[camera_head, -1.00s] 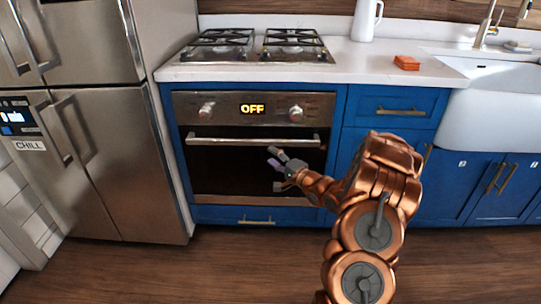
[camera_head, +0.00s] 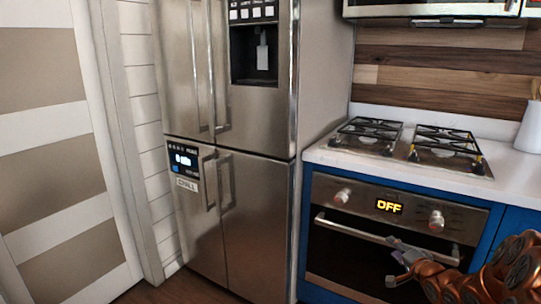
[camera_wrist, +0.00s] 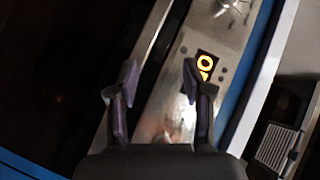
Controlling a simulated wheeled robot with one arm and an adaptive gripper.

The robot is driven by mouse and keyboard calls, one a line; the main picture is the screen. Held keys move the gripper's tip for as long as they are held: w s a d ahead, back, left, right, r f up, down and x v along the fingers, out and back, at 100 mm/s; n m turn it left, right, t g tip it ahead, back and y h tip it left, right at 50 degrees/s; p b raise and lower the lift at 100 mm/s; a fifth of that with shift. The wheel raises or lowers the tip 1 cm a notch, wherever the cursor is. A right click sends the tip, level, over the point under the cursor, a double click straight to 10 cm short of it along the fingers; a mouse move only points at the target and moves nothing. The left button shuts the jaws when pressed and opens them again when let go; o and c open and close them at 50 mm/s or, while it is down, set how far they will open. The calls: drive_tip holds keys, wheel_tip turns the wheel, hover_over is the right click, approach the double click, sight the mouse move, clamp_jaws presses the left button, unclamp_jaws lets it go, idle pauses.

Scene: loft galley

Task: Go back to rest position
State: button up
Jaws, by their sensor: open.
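My gripper (camera_head: 397,263) is at the lower right of the head view, in front of the oven (camera_head: 385,225). Its two fingers are apart with nothing between them. In the wrist view my gripper (camera_wrist: 160,85) also shows open and empty, with the oven's control panel (camera_wrist: 185,95) and lit display behind it. The oven door is shut and its display reads OFF. Whether the fingers touch the oven handle (camera_head: 370,233) cannot be told.
A steel fridge (camera_head: 255,215) with shut doors stands left of the oven. A gas cooktop (camera_head: 400,145) is set in the white counter (camera_head: 510,170). A white jug (camera_head: 530,130) stands at the right edge. A striped door (camera_head: 50,170) is at far left.

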drive_tip(key=s+a+r+n+g+h+p, duration=0.25)
drive_tip(key=s+a+r+g+p, duration=0.2)
drive_tip(key=s+r, duration=0.25)
drive_tip(key=s+a+r+n+g+h+p, duration=0.1)
drive_tip(key=s+a+r+n+g+p, duration=0.2)
drive_tip(key=s+r+p, duration=0.3)
drive_tip(key=s+a+r+n+g+p, duration=0.2)
drive_tip(key=s+a+r, duration=0.3)
drive_tip(key=s, duration=0.7)
drive_tip(key=s+a+r+n+g+y+p, duration=0.1)
drive_tip(key=s+a+r+g+p, duration=0.3)
drive_tip(key=s, duration=0.8)
drive_tip(key=s+a+r+n+g+p, duration=0.3)
drive_tip(key=s+r, duration=0.4)
drive_tip(key=s, duration=0.5)
drive_tip(key=a+p, duration=0.1)
drive_tip(key=a, duration=0.1)
drive_tip(key=shift+s+a, duration=0.35)
drive_tip(key=shift+a, duration=0.05)
drive_tip(key=shift+g, duration=0.25)
